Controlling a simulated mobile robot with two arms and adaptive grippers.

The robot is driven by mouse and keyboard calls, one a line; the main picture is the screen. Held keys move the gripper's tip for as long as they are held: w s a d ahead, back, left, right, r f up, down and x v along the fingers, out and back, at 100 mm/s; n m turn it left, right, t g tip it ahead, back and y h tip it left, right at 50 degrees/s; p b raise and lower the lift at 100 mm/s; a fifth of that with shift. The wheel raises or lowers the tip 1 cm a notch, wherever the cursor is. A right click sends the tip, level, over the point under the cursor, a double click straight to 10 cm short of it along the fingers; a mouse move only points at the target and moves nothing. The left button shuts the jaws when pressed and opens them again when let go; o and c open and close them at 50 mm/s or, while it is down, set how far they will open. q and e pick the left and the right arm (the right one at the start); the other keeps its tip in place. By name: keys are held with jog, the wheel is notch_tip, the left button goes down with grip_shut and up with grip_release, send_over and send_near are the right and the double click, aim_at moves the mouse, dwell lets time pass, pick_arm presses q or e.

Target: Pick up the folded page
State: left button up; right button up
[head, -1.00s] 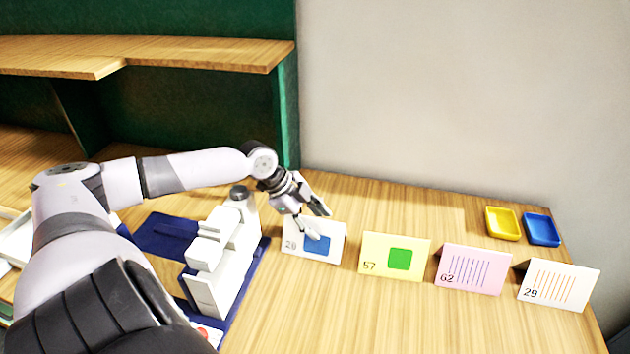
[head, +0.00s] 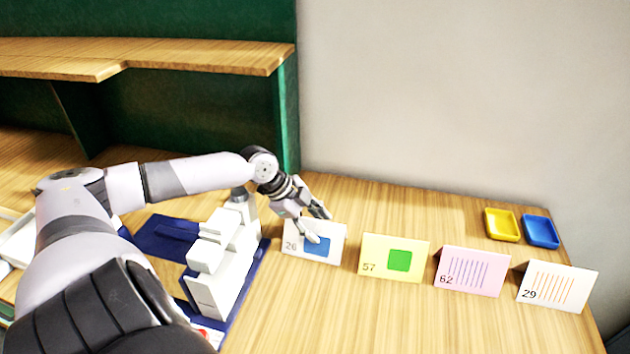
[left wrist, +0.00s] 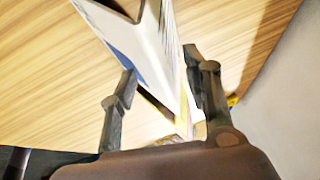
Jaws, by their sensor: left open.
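A white folded page (head: 330,255) marked 26, with a blue square, stands tent-like on the wooden table. It also shows in the left wrist view (left wrist: 152,42) from above, its two panels spread in a narrow V. My left gripper (head: 318,227) is at this page's top edge, open. In the left wrist view its two fingers (left wrist: 159,66) are on either side of the page. I cannot tell whether either finger touches it. Other folded pages stand to the right: yellow 57 (head: 378,256), pink 62 (head: 463,275) and white 29 (head: 570,285). My right gripper is not seen.
A white device on a dark blue base (head: 245,285) stands close left of page 26. A yellow tray (head: 502,225) and a blue tray (head: 541,231) lie at the back right. A green shelf unit (head: 200,110) rises behind. The table front is clear.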

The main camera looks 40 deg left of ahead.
pick_arm(q)
jog(key=c, duration=0.6)
jog(key=shift+o, duration=0.2)
